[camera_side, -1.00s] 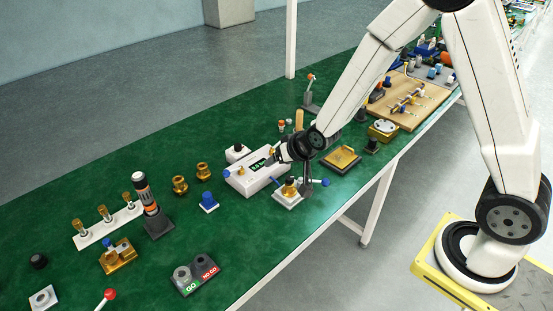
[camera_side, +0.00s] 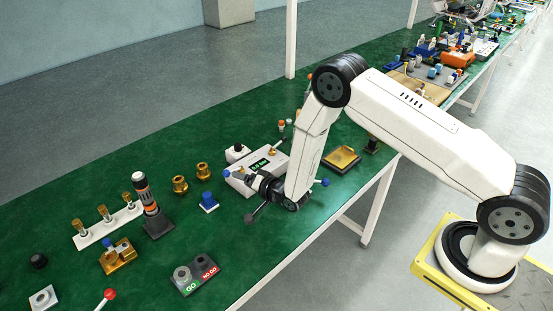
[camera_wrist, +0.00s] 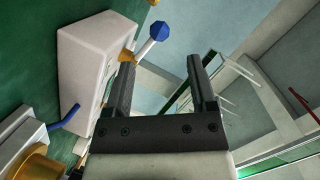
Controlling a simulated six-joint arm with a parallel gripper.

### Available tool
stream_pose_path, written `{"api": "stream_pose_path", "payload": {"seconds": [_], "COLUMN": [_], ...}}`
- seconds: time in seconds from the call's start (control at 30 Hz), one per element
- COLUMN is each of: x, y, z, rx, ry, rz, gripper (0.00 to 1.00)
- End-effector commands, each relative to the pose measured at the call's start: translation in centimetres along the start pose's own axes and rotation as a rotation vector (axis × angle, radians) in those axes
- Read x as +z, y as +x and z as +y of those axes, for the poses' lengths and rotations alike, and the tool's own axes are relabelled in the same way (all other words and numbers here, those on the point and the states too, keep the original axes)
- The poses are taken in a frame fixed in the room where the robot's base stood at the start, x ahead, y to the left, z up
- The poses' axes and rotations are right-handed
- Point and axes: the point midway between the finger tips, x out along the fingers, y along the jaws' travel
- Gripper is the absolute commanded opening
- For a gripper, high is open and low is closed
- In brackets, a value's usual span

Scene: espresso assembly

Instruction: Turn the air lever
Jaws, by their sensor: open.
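The air lever has a blue ball, a pale rod and a brass base. In the wrist view the lever (camera_wrist: 146,48) sticks out from the end of a white box (camera_wrist: 88,62), beyond my left finger. In the side view the lever's blue ball (camera_side: 227,173) shows at the left end of the white box (camera_side: 272,162), which has a display. My gripper (camera_wrist: 162,64) is open with nothing between its fingers. The lever lies towards the left finger; whether they touch cannot be told. In the side view my gripper (camera_side: 254,199) is low, in front of the box, and hides part of it.
A brass part (camera_wrist: 38,163) and a blue lever (camera_wrist: 64,120) stand close by at the wrist view's lower left. A blue-capped block (camera_side: 208,202) stands left of my gripper. A gold plate (camera_side: 342,158) lies to the right.

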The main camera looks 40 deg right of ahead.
Motion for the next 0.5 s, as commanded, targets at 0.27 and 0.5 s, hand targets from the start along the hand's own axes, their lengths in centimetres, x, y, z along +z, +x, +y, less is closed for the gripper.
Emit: {"api": "stream_pose_path", "payload": {"seconds": [0.27,0.5], "x": [0.20,0.20], "y": [0.10,0.65], "z": [0.14,0.17], "rx": [-0.015,-0.013], "ry": [0.014,0.013], "rz": [0.007,0.007], "gripper": [0.72,0.72]}}
